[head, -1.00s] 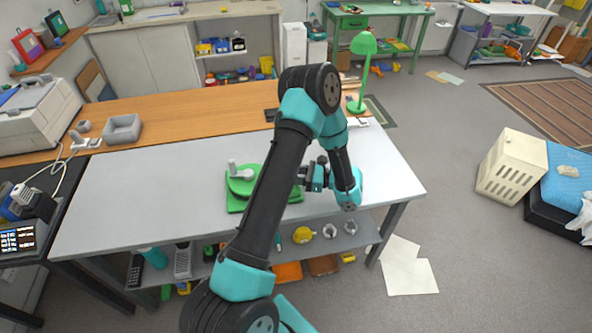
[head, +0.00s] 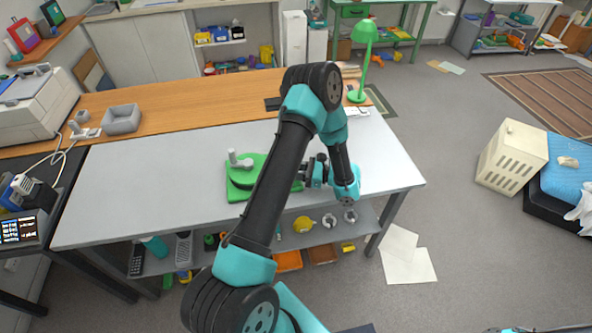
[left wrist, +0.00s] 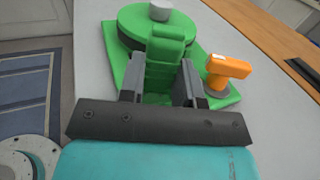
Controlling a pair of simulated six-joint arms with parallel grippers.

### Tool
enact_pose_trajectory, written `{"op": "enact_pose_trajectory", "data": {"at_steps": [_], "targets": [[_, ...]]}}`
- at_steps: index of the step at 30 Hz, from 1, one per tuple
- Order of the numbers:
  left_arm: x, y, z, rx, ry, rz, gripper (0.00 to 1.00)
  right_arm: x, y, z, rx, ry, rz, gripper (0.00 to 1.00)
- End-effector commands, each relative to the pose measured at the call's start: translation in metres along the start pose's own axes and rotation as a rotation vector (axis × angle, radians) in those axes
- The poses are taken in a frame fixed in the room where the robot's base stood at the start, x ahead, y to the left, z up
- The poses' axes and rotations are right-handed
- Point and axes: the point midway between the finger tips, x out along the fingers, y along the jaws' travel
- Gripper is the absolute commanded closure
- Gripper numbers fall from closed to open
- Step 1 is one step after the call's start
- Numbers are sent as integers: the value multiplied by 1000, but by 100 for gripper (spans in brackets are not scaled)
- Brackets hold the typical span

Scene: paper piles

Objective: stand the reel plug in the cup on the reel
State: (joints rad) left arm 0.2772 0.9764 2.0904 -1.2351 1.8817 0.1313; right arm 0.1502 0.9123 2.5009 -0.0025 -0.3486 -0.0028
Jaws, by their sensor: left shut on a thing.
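The green reel (head: 238,186) sits on the grey table, partly behind my left arm in the head view. The left wrist view shows its round green drum (left wrist: 132,24) and grey knob (left wrist: 159,11). My left gripper (left wrist: 163,82) is shut on a stepped green part of the reel (left wrist: 163,66). An orange piece, seemingly the reel plug (left wrist: 228,66), stands right of the jaws in a grey round base, seemingly the cup (left wrist: 217,86). How deep it sits is unclear. My arm hides it in the head view. My right gripper is out of view.
The grey tabletop (head: 135,185) is clear left of the reel. A grey open box (head: 121,119) and a green lamp (head: 362,60) stand at the back on the wooden counter side. A shelf below holds several small items.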

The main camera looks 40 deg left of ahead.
Motion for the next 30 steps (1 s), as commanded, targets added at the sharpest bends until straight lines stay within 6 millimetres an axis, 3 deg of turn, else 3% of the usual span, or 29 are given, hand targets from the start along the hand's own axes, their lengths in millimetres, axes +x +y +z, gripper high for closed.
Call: {"op": "enact_pose_trajectory", "data": {"at_steps": [30], "targets": [[1,0,-19,2,4,0,92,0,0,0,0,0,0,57]]}}
